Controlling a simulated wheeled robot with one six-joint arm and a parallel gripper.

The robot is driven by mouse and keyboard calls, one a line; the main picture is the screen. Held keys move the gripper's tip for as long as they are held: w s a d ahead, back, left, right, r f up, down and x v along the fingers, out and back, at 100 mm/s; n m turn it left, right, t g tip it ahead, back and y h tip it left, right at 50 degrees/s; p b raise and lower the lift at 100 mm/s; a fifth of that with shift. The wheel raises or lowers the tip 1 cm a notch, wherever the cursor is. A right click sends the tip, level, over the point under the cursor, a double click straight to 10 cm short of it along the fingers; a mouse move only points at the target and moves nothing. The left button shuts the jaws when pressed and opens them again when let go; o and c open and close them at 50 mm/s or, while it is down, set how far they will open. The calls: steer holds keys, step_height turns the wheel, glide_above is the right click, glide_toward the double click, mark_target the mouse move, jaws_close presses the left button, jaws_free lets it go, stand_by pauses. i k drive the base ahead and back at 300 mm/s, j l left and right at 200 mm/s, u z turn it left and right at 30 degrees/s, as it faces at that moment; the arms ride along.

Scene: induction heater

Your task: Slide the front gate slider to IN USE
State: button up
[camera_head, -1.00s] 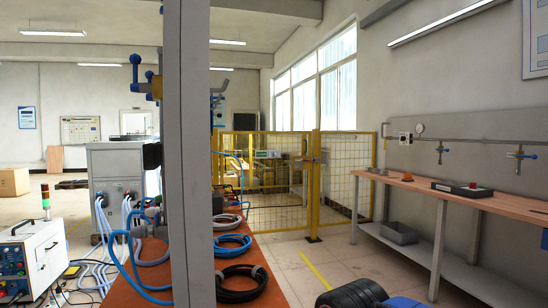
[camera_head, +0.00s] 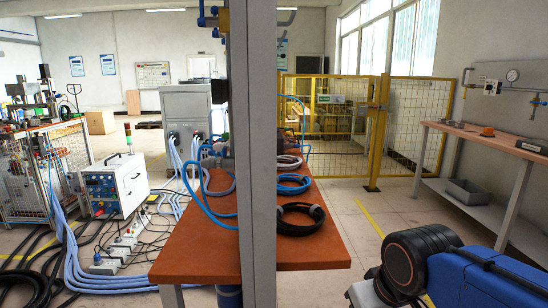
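A yellow mesh gate and fence (camera_head: 345,135) stand across the back, right of the grey upright post in front of me. A small white and green sign plate (camera_head: 330,99) is on the left mesh panel near its top. It is too small to read, and I cannot make out the slider or its position. A yellow gate post (camera_head: 378,135) stands right of the sign, with a small fitting near its top. My blue and black arm shows at the lower right, far from the gate. My gripper is not in view.
A grey upright post (camera_head: 253,150) and an orange-brown table (camera_head: 300,255) with coiled hoses stand close ahead. A wall bench (camera_head: 480,138) runs along the right. Cables cover the floor at left. Clear floor (camera_head: 350,205) lies between the table and the bench.

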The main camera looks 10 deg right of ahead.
mark_target(340, 98)
steer(key=l, duration=1.4)
steer(key=i+l, duration=1.3)
steer(key=i, duration=0.25)
steer(key=i+l, duration=0.15)
steer(key=i, duration=0.35)
steer(key=i+l, duration=0.2)
steer(key=i, duration=0.25)
steer(key=i+l+u, duration=0.1)
steer(key=i, duration=0.4)
steer(key=i+l, duration=0.3)
steer(key=i, duration=0.15)
steer(key=i+l, duration=0.2)
steer(key=i, duration=0.25)
steer(key=i+l, duration=0.25)
steer(key=i, duration=0.25)
